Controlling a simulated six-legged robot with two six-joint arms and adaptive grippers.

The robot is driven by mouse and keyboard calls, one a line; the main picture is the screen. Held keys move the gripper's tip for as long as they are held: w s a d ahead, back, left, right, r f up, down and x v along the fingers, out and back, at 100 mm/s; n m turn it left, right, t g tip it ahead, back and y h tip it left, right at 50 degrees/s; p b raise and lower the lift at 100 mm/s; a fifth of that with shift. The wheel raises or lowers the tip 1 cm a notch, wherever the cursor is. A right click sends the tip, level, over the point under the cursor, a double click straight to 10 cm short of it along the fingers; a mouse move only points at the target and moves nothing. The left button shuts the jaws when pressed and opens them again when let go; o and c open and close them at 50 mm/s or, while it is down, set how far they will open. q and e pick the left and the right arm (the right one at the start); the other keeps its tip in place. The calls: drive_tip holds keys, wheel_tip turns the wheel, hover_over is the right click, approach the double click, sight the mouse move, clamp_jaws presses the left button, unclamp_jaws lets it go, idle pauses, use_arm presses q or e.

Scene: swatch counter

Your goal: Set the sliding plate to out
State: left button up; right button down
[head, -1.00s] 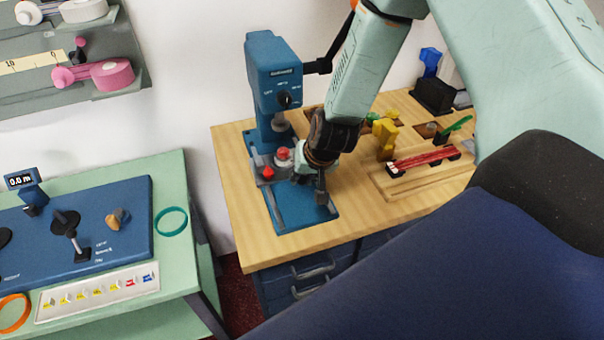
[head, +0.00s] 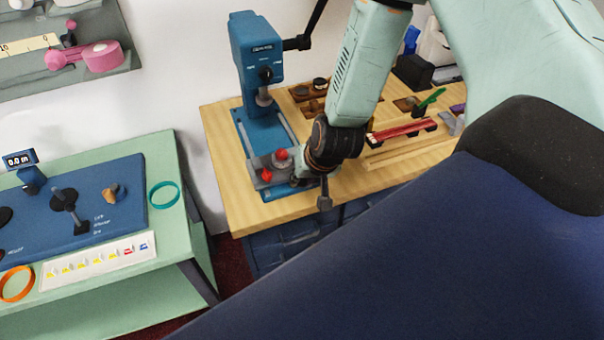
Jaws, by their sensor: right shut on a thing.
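The blue press (head: 246,52) stands at the left of the wooden bench. Its sliding plate (head: 259,163) is a grey plate with red knobs, at the front end of the blue base (head: 240,124). The plate is clear of the press head, and bare rails show behind it. My right gripper (head: 318,180) comes down at the plate's right side and is shut on the plate; its fingers are partly hidden by my wrist, so the exact grip point is unclear. My left gripper is not in view.
A red strip on a wooden holder (head: 403,130) lies right of my wrist. A green table (head: 165,165) with a blue panel (head: 110,215) stands at the left, beyond a gap. The wooden bench's front-left corner (head: 245,222) is bare.

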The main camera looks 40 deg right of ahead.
drive_tip(key=shift+s+a+f, duration=0.15)
drive_tip(key=shift+s, duration=0.2)
drive_tip(key=c, duration=1.6)
unclamp_jaws()
drive_tip(key=o, duration=0.5)
drive_tip(key=shift+c, duration=0.2)
drive_tip(key=shift+w, duration=0.15)
drive_tip(key=v, duration=1.2)
